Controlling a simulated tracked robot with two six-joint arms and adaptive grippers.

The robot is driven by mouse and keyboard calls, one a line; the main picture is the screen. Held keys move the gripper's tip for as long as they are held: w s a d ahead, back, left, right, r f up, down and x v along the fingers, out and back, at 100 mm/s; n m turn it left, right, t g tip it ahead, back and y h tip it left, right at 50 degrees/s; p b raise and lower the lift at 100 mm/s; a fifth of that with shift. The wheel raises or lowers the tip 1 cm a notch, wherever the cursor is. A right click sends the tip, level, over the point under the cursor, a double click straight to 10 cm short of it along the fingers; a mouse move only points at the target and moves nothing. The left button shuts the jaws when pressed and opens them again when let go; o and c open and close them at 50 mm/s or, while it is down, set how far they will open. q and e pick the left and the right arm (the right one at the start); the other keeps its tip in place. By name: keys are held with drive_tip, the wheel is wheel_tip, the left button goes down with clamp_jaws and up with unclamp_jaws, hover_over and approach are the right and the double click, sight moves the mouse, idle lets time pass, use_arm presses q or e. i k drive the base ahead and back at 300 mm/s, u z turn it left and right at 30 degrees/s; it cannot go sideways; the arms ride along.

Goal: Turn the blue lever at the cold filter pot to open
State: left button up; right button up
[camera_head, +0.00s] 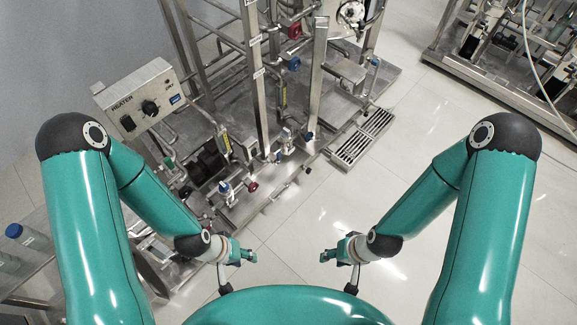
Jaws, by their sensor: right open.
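Several blue handles show on the steel pipework: one low near the front (225,187), one on the base frame (309,136), one higher up (293,63) and one at the far right of the skid (376,61). I cannot tell which is the blue lever at the cold filter pot, nor its turn position. My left gripper (238,271) is open and empty, in front of and below the front blue handle, apart from it. My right gripper (338,271) is open and empty over the tiled floor, away from the skid.
A heater control box (140,95) stands at the left of the skid. Red handles sit at the front (252,186) and higher up (294,31). A floor grate (361,138) lies right of the skid. Blue-capped bottles (28,238) stand at far left. The tiled floor (400,150) at right is clear.

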sight(276, 161)
drive_tip(key=u, duration=0.2)
drive_tip(key=i, duration=0.9)
drive_tip(key=z, duration=0.1)
